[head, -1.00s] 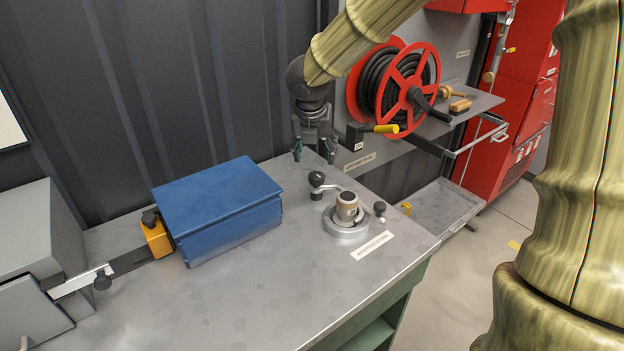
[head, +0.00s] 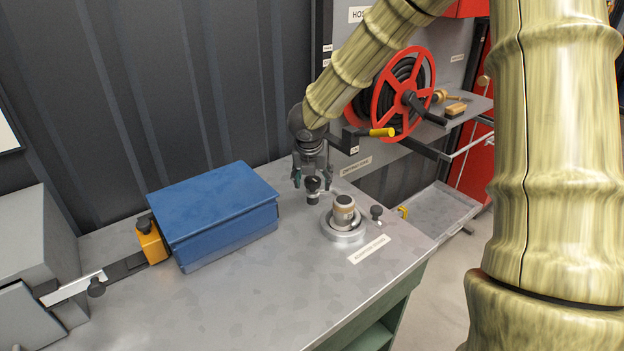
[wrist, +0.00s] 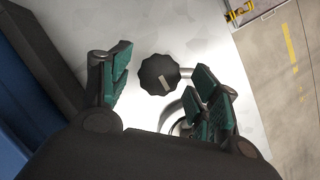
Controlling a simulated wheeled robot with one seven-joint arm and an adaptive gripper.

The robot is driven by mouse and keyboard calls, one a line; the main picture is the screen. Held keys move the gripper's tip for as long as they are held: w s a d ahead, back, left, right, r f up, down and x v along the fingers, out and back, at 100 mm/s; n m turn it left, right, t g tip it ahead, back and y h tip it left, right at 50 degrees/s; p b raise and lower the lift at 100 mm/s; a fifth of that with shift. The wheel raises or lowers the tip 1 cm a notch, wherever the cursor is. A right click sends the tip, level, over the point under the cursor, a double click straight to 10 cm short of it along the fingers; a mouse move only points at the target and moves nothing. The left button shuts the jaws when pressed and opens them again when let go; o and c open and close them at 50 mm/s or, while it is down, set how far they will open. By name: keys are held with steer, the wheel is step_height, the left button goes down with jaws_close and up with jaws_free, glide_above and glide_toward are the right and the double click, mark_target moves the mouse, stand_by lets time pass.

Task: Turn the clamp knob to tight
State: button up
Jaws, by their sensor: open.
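My gripper (head: 313,178) is open and points down at the knob. In the wrist view its green-padded fingers (wrist: 161,84) stand on either side of the knob, with gaps visible. I cannot tell the exact height of the fingertips against the knob.
A blue box (head: 215,210) lies left of the knob, beside a yellow block (head: 151,244) with a black knob. A red hose reel (head: 403,95) is behind. The front of the bench (head: 240,300) is clear.

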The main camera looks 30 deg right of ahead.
steer(key=shift+f, duration=0.15)
steer(key=c, duration=1)
